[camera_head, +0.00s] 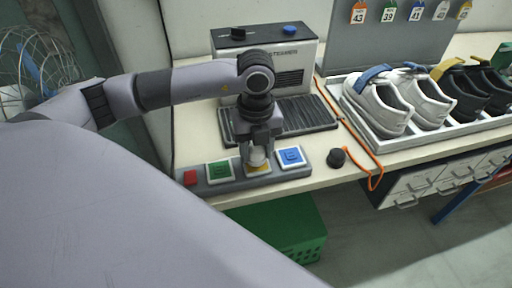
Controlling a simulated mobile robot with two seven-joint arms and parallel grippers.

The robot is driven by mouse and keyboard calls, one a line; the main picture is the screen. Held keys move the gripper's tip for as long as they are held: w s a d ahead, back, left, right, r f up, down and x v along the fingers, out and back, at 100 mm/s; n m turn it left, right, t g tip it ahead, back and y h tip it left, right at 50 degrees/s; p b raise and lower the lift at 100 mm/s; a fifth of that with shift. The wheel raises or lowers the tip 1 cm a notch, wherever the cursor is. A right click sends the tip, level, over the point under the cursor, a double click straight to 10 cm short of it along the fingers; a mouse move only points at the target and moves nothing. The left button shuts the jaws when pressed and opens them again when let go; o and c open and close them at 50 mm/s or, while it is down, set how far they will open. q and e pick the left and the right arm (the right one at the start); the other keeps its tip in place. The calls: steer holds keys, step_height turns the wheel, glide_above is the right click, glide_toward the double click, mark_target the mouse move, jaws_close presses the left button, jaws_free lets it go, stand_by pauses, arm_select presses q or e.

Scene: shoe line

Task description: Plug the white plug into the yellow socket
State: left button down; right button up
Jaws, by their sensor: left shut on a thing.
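My left gripper (257,148) points down over the grey socket strip (240,188) at the front of the bench. It is shut on the white plug (257,156), whose pale body shows between and below the fingers. The plug is upright at the yellow socket (258,169), of which only the lower part shows beneath it. I cannot tell whether the plug is in the socket or just above it. A green socket (219,170) lies to the left and a blue socket (290,157) to the right. My right gripper is not in view.
A red switch (190,177) is at the strip's left end. The steamer (290,65) and a dark ribbed mat (305,116) stand behind. A black knob (336,157) and an orange cord (372,160) lie to the right, near the shoe tray (385,143). A green crate (285,235) is below.

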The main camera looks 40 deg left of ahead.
arm_select(q)
steer(key=shift+f+b, duration=0.55)
steer(key=shift+f, duration=0.1)
stand_by(0.3)
steer(key=shift+c, duration=2.3)
jaws_free()
steer(key=shift+r+b, duration=0.3)
steer(key=shift+r, duration=3.3)
steer(key=shift+s, duration=0.1)
